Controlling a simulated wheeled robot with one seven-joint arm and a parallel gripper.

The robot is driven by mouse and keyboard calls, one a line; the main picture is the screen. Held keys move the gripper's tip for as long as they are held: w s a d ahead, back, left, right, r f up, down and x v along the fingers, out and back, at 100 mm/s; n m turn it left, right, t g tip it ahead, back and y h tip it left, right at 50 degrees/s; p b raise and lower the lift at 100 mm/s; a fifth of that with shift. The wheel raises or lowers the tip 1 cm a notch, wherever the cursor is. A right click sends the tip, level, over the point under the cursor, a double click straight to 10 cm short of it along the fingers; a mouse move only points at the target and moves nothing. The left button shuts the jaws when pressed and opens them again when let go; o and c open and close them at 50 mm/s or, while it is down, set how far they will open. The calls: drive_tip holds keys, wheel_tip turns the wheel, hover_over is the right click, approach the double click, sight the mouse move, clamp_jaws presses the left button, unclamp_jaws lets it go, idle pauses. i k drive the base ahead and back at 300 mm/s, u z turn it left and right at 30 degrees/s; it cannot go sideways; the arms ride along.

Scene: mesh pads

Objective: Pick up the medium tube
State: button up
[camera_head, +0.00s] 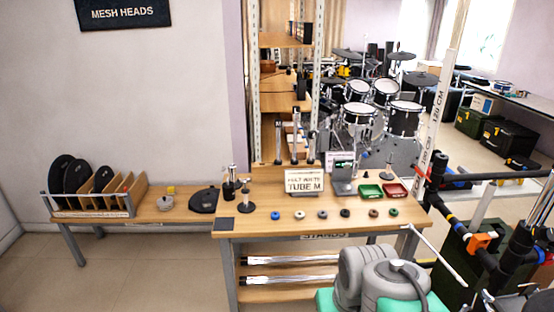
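Several slim upright tubes stand at the back of the wooden workbench (260,222), behind a sign (304,183) that reads "TUBE M". A left tube (278,142) and a middle tube (295,135) look silvery with dark tops. A shorter one (312,147) stands to their right. My grey arm (372,275) shows at the bottom right, apart from the tubes. My gripper is not visible.
Several small rings line the bench front. A green tray (370,191) and a red tray (396,190) sit at its right. Long shiny tubes (290,260) lie on the lower shelf. Left is a low bench (160,212); right, dark pipes and a tall scale (440,110).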

sight(278, 122)
drive_tip(key=u, duration=0.4)
drive_tip(key=i, duration=0.75)
drive_tip(key=u, duration=0.35)
